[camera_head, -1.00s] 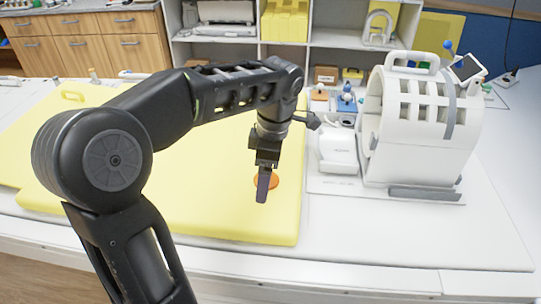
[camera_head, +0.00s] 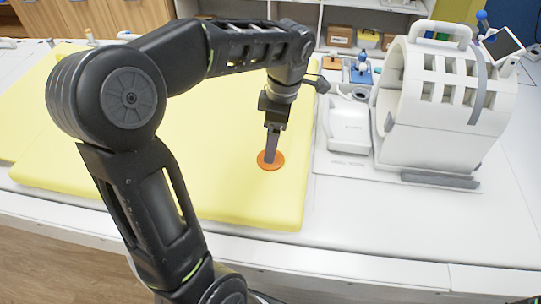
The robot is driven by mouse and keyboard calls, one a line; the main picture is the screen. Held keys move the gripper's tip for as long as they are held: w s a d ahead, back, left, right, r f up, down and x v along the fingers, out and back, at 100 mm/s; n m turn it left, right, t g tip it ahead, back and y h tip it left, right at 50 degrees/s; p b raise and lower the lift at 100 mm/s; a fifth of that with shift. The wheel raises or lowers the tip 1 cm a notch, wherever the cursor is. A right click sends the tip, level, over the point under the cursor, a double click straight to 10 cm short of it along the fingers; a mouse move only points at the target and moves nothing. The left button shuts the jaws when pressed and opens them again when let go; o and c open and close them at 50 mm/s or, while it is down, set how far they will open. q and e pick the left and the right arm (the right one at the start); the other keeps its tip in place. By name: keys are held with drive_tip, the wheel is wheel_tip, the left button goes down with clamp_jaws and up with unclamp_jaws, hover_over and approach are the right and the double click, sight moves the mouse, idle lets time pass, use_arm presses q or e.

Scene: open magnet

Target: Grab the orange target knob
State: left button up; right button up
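A round orange knob (camera_head: 278,164) lies on the yellow pad (camera_head: 215,195), near its right edge. It looks like a flat disc from here. My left gripper (camera_head: 270,158) points straight down with its tips at the disc, hiding its middle. The fingers are seen edge-on as one dark strip, so I cannot tell whether they are open or shut, or whether they touch the knob. My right gripper is not in view.
A white scanner model (camera_head: 440,110) stands right of the pad, with a white box-shaped part (camera_head: 349,128) beside it. Small orange and blue blocks (camera_head: 361,76) sit behind. The white table (camera_head: 390,220) is clear at the front right.

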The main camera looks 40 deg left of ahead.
use_arm(q)
drive_tip(key=shift+f, duration=0.15)
drive_tip(key=f, duration=0.1)
drive_tip(key=f+p, duration=0.1)
drive_tip(key=f, duration=0.3)
drive_tip(key=shift+s+a, duration=0.25)
drive_tip(key=shift+a, duration=0.1)
drive_tip(key=shift+c, duration=0.5)
drive_tip(key=c, duration=1.4)
wheel_tip(320, 180, up, 10)
drive_tip(key=shift+r+b, duration=0.1)
drive_tip(key=shift+b, duration=0.35)
